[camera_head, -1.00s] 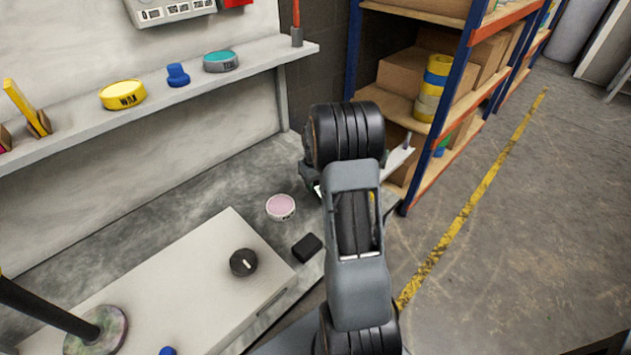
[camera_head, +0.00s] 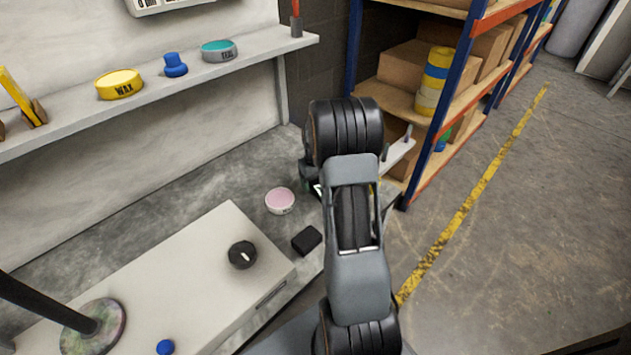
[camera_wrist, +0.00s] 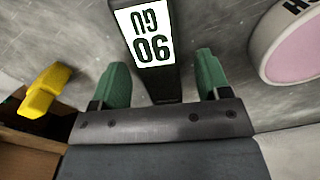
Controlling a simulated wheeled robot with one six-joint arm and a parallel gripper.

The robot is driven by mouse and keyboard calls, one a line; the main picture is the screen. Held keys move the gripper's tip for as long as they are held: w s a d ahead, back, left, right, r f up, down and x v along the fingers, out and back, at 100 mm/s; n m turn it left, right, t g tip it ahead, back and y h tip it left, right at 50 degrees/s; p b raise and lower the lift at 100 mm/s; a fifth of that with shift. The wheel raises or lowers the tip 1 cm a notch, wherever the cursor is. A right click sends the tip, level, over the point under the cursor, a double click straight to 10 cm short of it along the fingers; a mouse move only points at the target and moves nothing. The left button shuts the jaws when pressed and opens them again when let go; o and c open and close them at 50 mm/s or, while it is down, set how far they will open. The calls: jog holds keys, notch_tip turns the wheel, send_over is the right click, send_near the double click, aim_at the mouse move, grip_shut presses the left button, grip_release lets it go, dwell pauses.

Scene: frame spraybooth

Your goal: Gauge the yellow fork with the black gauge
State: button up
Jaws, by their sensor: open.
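The black gauge (camera_wrist: 155,85) with a white "90 GU" label lies between the two green fingertips of my gripper (camera_wrist: 162,78) in the wrist view. My gripper is open, with a gap visible on each side of the gauge. A yellow piece (camera_wrist: 45,92) shows at the left of the wrist view; I cannot tell whether it is the yellow fork. In the head view my own arm hides most of the gripper and gauge, and a yellow sliver shows just right of the arm.
A pink-topped tin (camera_head: 280,201) and a small black block (camera_head: 307,241) are left of my arm. A pale case (camera_head: 170,275) bears a black knob (camera_head: 242,255). The wall shelf (camera_head: 200,85) holds a yellow wax tin (camera_head: 119,85). A storage rack (camera_head: 440,150) stands right.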

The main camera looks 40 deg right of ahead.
aim_at(315, 182)
notch_tip(315, 182, up, 14)
jog(key=p, duration=0.4)
jog(key=s+a+r+t+p, duration=0.1)
jog(key=s+a+r+p, duration=0.2)
jog(key=a+r+p, duration=0.45)
jog(key=s+a+r+t+p, duration=0.1)
jog(key=s+a+r+p, duration=0.3)
jog(key=r, duration=0.7)
jog(key=s+a+r+n+t+p, duration=0.1)
jog(key=s+a+r+p, duration=0.8)
jog(key=s+r+p, duration=0.1)
jog(key=shift+s+a+r+n+t+p, duration=0.3)
jog(key=shift+s+a+r+p, duration=0.1)
jog(key=shift+p, duration=0.2)
dwell(1.6)
